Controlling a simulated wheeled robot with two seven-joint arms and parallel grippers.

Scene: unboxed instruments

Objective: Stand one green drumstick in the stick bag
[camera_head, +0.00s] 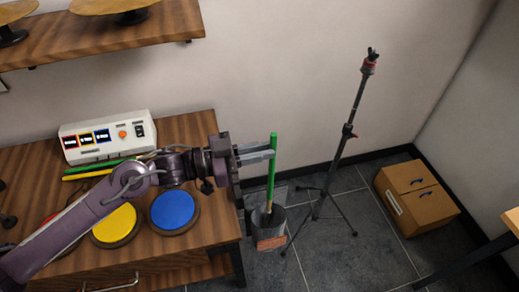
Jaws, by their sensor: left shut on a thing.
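My left gripper (262,152) is shut on a green drumstick (272,172) near its upper part. The drumstick hangs nearly upright, past the right edge of the wooden table. Its lower end overlaps the mouth of the grey stick bag (272,227), which stands on the floor and has an orange-brown patch on its front. I cannot tell whether the tip is inside the bag or above it. Another green stick (95,168) and a yellow stick (84,175) lie on the table, partly hidden by my left arm. My right gripper is out of view.
The wooden table (190,127) bears a white control box (105,135), a blue pad (174,209) and a yellow pad (116,222). A black tripod stand (348,130) is close right of the bag. A cardboard box (417,193) sits farther right. A wall shelf (110,38) is above.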

